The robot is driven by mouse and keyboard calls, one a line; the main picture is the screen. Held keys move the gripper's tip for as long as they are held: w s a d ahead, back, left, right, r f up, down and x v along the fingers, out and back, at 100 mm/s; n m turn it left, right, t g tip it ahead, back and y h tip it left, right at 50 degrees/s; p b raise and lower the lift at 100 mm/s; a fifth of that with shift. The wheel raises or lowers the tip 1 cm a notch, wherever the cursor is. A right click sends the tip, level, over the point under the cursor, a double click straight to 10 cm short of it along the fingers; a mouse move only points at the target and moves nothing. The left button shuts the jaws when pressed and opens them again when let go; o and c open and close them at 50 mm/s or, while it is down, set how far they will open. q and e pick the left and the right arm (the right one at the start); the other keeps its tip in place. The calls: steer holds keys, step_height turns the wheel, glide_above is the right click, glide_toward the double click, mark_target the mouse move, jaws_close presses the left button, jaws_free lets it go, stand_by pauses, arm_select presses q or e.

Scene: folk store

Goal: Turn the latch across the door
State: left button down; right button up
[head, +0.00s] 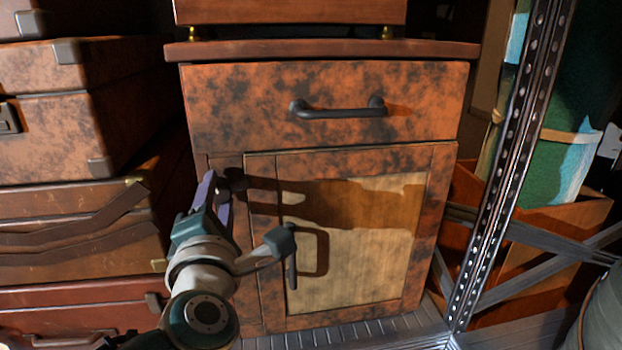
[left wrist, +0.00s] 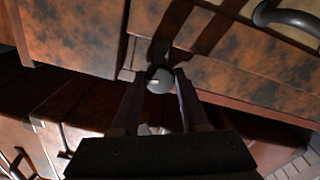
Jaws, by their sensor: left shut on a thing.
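The cabinet door (head: 350,270) is closed, with a mottled brown frame and a pale wooden panel. The small dark latch (head: 236,178) is at the door's upper left, just below the drawer. My left gripper (head: 219,181) reaches it from below and is shut on it. In the left wrist view, the latch's round grey end (left wrist: 159,80) sits between the two fingers. Dark shadows lie beside the latch, so I cannot tell exactly how its bar is turned. My right gripper is not in view.
A drawer with a dark handle (head: 338,108) is above the door. The door's dark upright handle (head: 292,267) is close to my left wrist. Stacked brown suitcases (head: 60,130) stand at left. A perforated metal shelf post (head: 503,170) stands at right.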

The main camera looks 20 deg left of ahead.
arm_select(q)
steer(key=shift+m+p, duration=0.3)
steer(key=shift+m, duration=0.9)
steer(key=c, duration=0.7)
jaws_free()
steer(key=p+v, duration=0.2)
steer(key=v, duration=0.8)
steer(key=shift+p, duration=0.3)
steer(key=shift+r, duration=0.2)
